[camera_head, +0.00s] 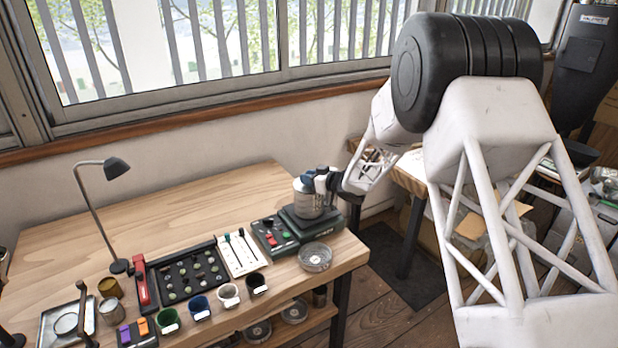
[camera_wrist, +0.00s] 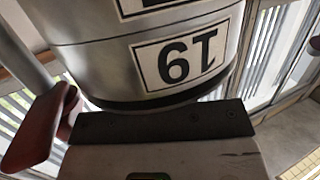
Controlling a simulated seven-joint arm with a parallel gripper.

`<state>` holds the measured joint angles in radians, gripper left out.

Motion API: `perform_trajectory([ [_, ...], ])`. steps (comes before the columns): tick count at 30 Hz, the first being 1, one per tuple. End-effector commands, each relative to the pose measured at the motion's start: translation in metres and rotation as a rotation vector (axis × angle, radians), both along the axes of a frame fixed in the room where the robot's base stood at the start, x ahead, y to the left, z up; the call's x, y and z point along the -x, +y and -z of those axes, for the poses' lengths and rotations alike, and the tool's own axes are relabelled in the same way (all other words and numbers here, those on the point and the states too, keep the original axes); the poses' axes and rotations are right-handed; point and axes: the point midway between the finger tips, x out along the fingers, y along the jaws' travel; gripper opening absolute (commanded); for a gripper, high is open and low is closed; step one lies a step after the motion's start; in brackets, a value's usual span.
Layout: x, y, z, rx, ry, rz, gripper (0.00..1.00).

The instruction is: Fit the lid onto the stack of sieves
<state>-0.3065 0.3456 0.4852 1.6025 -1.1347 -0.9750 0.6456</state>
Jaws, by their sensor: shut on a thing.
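The stack of sieves (camera_head: 308,201) is a silvery cylinder standing on a dark machine at the right end of the bench. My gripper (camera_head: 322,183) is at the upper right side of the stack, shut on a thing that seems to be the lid. The lid is mostly hidden, and I cannot tell whether it touches the stack. A reddish-brown part (camera_wrist: 40,128) shows at the left of the wrist view.
The dark machine (camera_head: 303,226) has a round clear dish (camera_head: 315,257) in front of it. A control box (camera_head: 273,236), a white panel (camera_head: 238,255), a black sample tray (camera_head: 188,273) and several cups stand to the left.

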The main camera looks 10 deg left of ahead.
Motion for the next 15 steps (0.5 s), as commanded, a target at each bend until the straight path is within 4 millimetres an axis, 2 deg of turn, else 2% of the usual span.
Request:
perform_trajectory([
  [8, -0.0001, 0.0, 0.0038, 0.0, 0.0, 0.0, 0.0],
  [9, -0.0001, 0.0001, 0.004, 0.0, 0.0, 0.0, 0.26],
  [11, -0.0001, 0.0, 0.0038, 0.0, 0.0, 0.0, 0.35],
  [15, -0.0001, 0.0, 0.0039, 0.0, 0.0, 0.0, 0.35],
])
